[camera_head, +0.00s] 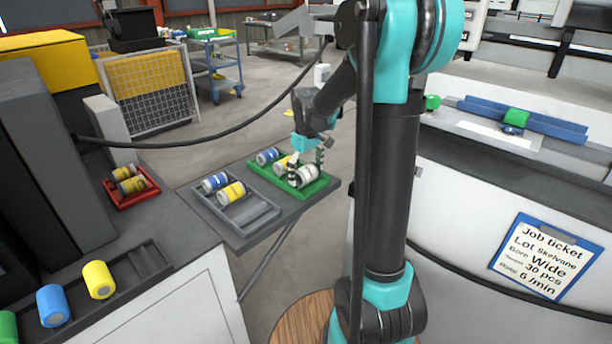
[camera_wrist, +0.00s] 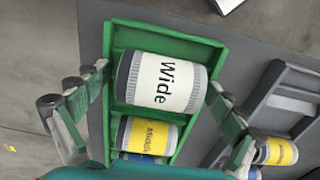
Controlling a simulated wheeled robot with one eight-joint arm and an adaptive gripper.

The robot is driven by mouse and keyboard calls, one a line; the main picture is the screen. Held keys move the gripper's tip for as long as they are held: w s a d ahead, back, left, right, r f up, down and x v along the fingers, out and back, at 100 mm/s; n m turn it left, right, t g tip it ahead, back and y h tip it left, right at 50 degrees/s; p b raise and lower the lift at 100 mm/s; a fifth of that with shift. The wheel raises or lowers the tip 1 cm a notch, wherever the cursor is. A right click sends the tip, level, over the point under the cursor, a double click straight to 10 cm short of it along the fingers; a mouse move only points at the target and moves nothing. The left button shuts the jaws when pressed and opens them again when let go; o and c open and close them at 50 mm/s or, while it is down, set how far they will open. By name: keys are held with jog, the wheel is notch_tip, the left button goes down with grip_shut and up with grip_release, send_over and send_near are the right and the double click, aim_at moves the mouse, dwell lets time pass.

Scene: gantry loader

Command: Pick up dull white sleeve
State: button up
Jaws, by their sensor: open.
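The dull white sleeve (camera_head: 303,176) lies on its side in the green tray (camera_head: 318,188), at the end nearest the camera in the head view. In the wrist view the white sleeve (camera_wrist: 163,82) reads "Wide" and has grey ends. My gripper (camera_head: 307,160) is over the green tray. In the wrist view my gripper (camera_wrist: 150,105) is open, with one finger on each side of the tray and the white sleeve between and beyond them. I cannot tell whether the fingers touch anything. A yellow sleeve (camera_wrist: 147,137) and a blue sleeve (camera_wrist: 143,158) lie beside the white one.
A grey rack (camera_head: 262,212) with a blue and a yellow sleeve stands left of the green tray on the grey table. A red tray (camera_head: 131,197) holds yellow sleeves. A dark chute (camera_head: 125,275) carries several coloured sleeves. A job ticket (camera_head: 545,256) hangs at right.

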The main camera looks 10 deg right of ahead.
jog(key=shift+c, duration=0.3)
jog(key=c, duration=1.6)
jog(key=shift+r, duration=0.1)
